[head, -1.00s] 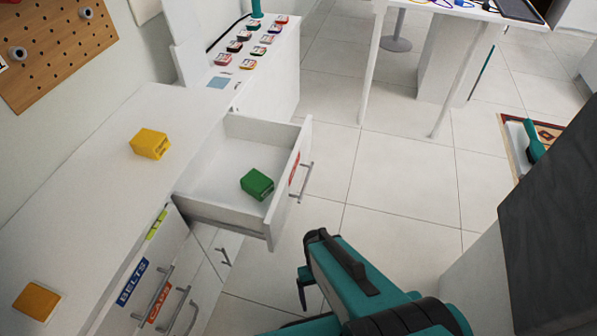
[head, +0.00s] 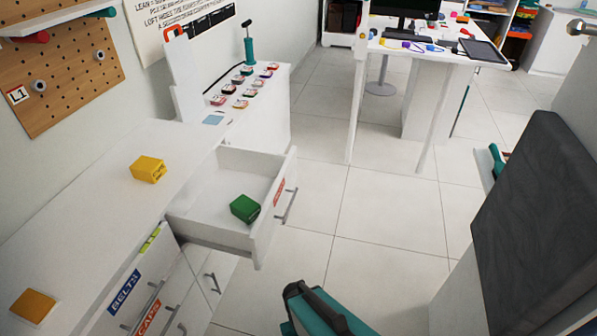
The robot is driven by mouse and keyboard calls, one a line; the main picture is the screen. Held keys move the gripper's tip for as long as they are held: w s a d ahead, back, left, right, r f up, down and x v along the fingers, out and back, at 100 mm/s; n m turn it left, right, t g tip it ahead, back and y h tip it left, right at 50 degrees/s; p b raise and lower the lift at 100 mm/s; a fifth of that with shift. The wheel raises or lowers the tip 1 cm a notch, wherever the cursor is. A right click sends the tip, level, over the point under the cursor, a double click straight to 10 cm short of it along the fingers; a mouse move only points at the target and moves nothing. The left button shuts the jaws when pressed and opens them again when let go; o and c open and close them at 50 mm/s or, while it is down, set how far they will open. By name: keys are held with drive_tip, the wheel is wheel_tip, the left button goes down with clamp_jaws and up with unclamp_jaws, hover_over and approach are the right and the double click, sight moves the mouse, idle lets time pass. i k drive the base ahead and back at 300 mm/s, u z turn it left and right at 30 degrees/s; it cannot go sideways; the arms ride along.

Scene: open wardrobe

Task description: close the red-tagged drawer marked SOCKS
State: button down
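The open drawer (head: 200,232) is white and pulled well out of the white cabinet. Its front panel carries a red tag (head: 279,191), too slanted to read from here, and a grey bar handle (head: 287,206). A green box-shaped item (head: 245,208) lies inside, near the front. Part of my teal and black arm shows at the bottom edge, in front of the drawer and apart from it. My gripper's fingers are not visible.
Below are closed fronts tagged BELTS (head: 125,291) and CAPS (head: 149,318). A yellow block (head: 148,169) and an orange block (head: 32,306) lie on the cabinet top. A dark padded panel (head: 540,220) stands at right. The tiled floor beyond the drawer is clear.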

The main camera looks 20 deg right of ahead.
sight(201, 215)
drive_tip(key=u, duration=0.4)
drive_tip(key=k, duration=1)
drive_tip(key=u, duration=0.2)
drive_tip(key=i, duration=0.55)
drive_tip(key=u, duration=0.1)
